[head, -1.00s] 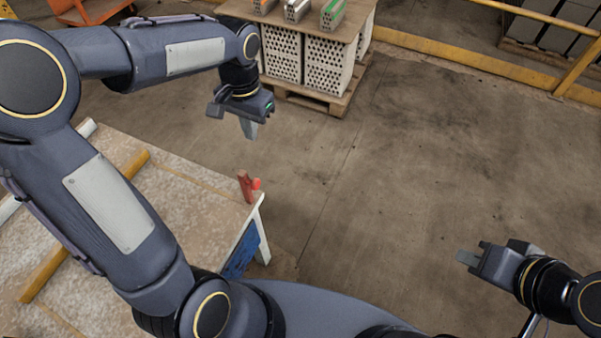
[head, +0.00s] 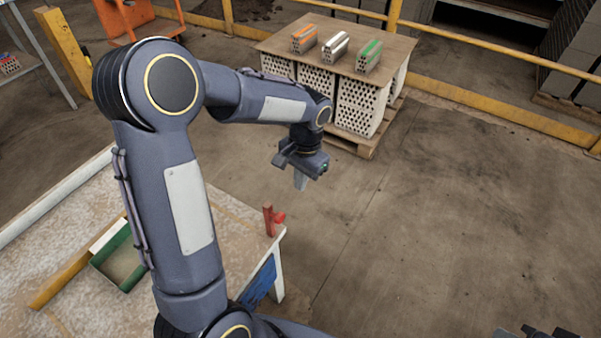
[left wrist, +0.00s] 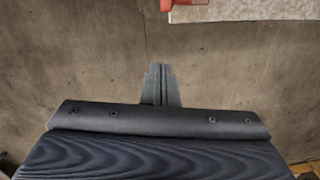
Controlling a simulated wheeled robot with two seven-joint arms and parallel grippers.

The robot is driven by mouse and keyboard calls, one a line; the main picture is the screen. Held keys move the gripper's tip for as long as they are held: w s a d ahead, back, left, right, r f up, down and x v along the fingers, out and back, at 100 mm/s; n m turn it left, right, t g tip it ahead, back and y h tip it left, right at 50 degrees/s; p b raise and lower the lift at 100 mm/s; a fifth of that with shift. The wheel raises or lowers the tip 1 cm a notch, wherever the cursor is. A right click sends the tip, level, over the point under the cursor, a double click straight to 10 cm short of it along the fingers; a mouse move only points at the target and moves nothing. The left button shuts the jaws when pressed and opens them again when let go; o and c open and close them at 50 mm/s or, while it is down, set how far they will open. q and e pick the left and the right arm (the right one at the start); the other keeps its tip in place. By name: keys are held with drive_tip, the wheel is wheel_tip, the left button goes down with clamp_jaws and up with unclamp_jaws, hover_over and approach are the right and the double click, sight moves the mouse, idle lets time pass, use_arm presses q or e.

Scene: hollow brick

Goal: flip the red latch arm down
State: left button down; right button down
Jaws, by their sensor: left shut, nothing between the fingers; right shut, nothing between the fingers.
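The red latch (head: 269,220) stands at the right corner of the worktable (head: 235,215). A red upright piece shows with a smaller bright red part on its right side; how its arm is set is too small to tell. My left gripper (head: 300,184) is shut and empty, pointing down, beyond the latch and a little to its right in the head view, apart from it. In the left wrist view its closed fingers (left wrist: 160,72) are over bare floor, and part of the red latch (left wrist: 172,4) shows at the top edge. My right gripper (head: 525,333) is mostly cut off at the bottom edge.
A pallet of hollow bricks (head: 360,103) with orange, white and green bricks on top stands beyond. The floor at right is clear, up to a yellow rail (head: 500,120).

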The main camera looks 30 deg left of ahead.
use_arm(q)
drive_tip(key=s+a+f, duration=0.1)
drive_tip(key=s+f, duration=0.3)
drive_tip(key=f, duration=0.1)
drive_tip(key=shift+s+a+f+b, duration=0.1)
drive_tip(key=shift+s+a+b, duration=0.1)
drive_tip(key=shift+b, duration=0.15)
